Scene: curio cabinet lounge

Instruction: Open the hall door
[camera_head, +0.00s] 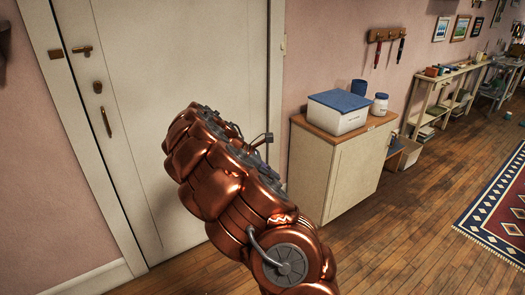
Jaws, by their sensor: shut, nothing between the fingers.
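The white hall door (185,60) stands shut in its pale frame at the left and centre. Near its left edge are a brass latch (82,49), a round brass fitting (98,87) and a long brass handle (106,122) below it. A brass plate (56,53) sits on the left jamb, level with the latch. My copper arm rises in front of the door and covers its lower right part. The arm's upper end is to the right of the handle in the picture. I cannot make out my gripper's fingers.
A low cabinet (334,185) stands right of the door, bearing a blue-lidded box (338,115), a blue cup and a jar. Shelves (437,88) line the wall beyond. A patterned rug (497,205) lies at the right. Wood floor shows between the cabinet and the rug.

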